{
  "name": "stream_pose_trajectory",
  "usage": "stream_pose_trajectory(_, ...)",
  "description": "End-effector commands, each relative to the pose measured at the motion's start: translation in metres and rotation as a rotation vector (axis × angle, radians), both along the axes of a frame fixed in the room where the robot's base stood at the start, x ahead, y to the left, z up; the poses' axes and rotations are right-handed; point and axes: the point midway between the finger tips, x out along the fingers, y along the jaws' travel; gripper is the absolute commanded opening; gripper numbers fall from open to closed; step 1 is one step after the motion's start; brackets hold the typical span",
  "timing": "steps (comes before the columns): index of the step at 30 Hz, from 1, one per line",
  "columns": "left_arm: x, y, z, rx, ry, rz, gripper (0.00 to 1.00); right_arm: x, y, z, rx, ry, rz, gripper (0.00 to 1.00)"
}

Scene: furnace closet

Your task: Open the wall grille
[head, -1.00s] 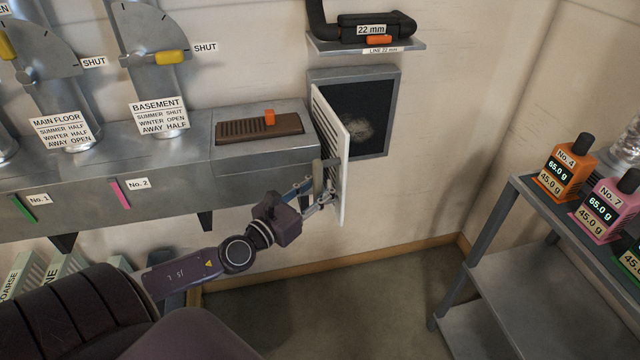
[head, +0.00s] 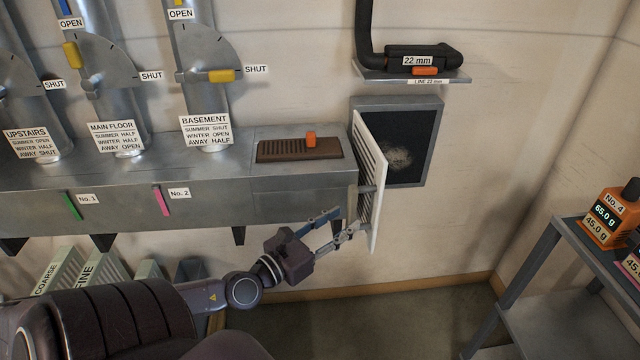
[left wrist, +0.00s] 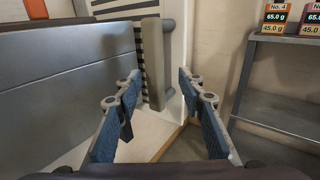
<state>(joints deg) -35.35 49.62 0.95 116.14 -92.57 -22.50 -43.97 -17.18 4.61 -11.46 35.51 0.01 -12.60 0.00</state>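The white slatted wall grille (head: 370,180) stands swung out from its grey wall frame (head: 437,140), roughly square to the wall. The dark opening behind it (head: 400,130) is exposed, with a pale dusty patch (head: 398,157). The grille's upright beige handle (left wrist: 153,62) is on its left-facing side in the left wrist view. My left gripper (head: 346,220) is open near the handle's lower end; in the wrist view its fingers (left wrist: 160,76) are spread, with the handle ahead between them and no visible grip. My right gripper is out of view.
A metal duct (head: 130,187) runs left of the grille, with a brown register (head: 300,150) on top. A pipe shelf (head: 412,76) is above the opening. A metal rack (head: 560,290) with an orange weight bottle (head: 612,218) stands at right. Floor between is clear.

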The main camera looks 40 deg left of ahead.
Motion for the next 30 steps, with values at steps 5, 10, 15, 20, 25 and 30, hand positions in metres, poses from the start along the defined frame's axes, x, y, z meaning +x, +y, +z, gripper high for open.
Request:
stream_pose_trajectory(5, -0.028, 0.001, -0.002, 0.002, 0.006, -0.002, 0.36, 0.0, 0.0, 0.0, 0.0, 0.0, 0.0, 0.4)
stream_pose_trajectory(10, -0.049, 0.002, -0.002, 0.001, 0.005, -0.002, 0.36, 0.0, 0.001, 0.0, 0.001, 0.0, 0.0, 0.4)
stream_pose_trajectory(15, -0.062, 0.003, -0.001, 0.0, 0.004, -0.002, 0.36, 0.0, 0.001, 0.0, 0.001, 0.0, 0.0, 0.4)
stream_pose_trajectory(20, -0.065, 0.004, -0.001, -0.001, 0.001, -0.002, 0.36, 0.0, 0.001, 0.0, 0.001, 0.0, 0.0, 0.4)
stream_pose_trajectory(25, -0.066, 0.004, 0.0, -0.001, 0.001, -0.002, 0.36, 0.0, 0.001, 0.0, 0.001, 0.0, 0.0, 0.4)
stream_pose_trajectory(30, -0.065, 0.004, -0.001, -0.001, 0.001, -0.002, 0.36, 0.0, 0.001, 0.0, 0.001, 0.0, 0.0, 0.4)
